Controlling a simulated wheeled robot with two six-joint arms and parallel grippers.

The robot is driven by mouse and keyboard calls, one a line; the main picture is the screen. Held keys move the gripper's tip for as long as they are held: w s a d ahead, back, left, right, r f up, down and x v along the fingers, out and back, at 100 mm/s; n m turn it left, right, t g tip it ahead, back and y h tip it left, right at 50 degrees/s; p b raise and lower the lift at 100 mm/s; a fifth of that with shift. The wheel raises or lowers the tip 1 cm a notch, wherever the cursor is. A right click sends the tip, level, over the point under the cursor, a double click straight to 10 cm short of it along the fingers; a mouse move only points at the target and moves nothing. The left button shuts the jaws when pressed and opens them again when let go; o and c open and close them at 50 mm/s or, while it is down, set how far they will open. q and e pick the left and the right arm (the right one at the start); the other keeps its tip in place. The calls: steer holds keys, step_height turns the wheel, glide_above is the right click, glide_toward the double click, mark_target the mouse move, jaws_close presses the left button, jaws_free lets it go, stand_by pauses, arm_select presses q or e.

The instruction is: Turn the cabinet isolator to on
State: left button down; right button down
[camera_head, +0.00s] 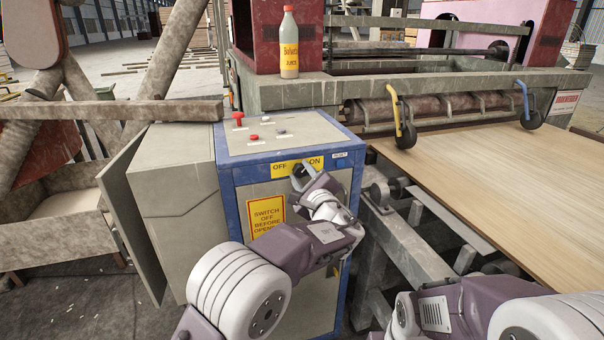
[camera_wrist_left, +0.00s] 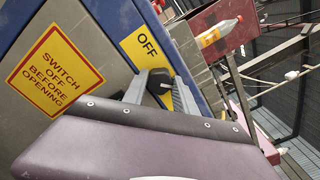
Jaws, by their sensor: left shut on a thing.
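The cabinet (camera_head: 235,180) is grey with a blue frame and carries a yellow OFF/ON label (camera_head: 281,168) high on its front. The isolator's dark handle (camera_head: 299,169) lies between the two words, mostly covered by my left gripper (camera_head: 302,178). In the left wrist view the black handle (camera_wrist_left: 158,80) sits between the two grey fingers of my left gripper (camera_wrist_left: 163,92), which is shut on it. The word OFF shows there, while ON is hidden. I cannot tell which way the handle points. My right arm enters at lower right, with its gripper out of view.
A yellow warning sign (camera_head: 266,214) is on the cabinet front, and red buttons (camera_head: 238,118) are on its top. A juice bottle (camera_head: 289,45) stands on the machine ledge behind. A wood veneer sheet (camera_head: 500,185) and metal rails (camera_head: 415,240) lie to the right.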

arm_select(q)
steer(key=shift+f, duration=0.1)
steer(key=c, duration=1)
jaws_free()
steer(key=v, duration=0.9)
